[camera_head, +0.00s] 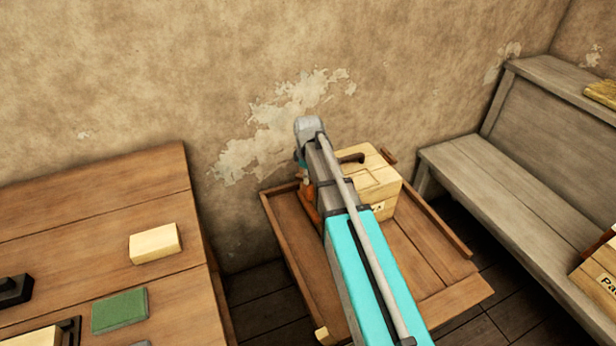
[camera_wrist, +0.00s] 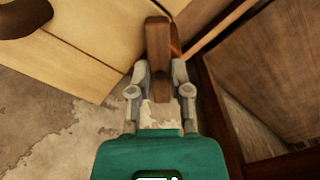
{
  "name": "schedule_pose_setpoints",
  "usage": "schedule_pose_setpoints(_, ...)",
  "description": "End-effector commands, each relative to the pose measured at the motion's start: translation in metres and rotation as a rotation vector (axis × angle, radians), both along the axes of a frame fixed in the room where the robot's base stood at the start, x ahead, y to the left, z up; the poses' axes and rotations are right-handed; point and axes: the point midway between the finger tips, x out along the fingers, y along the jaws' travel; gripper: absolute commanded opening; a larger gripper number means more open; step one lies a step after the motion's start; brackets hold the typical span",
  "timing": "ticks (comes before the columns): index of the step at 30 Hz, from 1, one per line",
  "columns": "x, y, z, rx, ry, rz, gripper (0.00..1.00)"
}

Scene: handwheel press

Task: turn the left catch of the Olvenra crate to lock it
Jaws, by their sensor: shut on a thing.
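The pale wooden crate (camera_head: 384,188) stands on a low wooden stand with a raised rim; its label is too small and covered to read. It has a dark handle (camera_head: 351,157) on its lid, which also shows in the wrist view (camera_wrist: 22,14). A brown wooden catch (camera_wrist: 158,42) sits at the crate's side in the wrist view. My gripper (camera_wrist: 158,78) is shut on this catch, with one finger on each side. In the head view my arm hides most of the crate's left side. Another brown catch (camera_head: 389,156) shows at the crate's right side.
The stand's rim (camera_head: 447,237) runs around the crate. A table (camera_head: 70,215) at left holds a pale block (camera_head: 155,243) and a green block (camera_head: 119,310). A grey bench (camera_head: 520,205) is at right, with another labelled box (camera_head: 600,278) at the edge. The wall is close behind.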

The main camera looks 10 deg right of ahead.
Motion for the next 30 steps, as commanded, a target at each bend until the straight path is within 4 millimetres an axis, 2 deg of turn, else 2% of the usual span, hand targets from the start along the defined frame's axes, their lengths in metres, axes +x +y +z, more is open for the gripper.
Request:
schedule_pose_setpoints(14, -0.0001, -0.0001, -0.0001, 0.0, 0.0, 0.078, 0.0)
schedule_pose_setpoints(30, -0.0002, -0.0001, -0.0002, 0.0, 0.001, 0.486, 0.0)
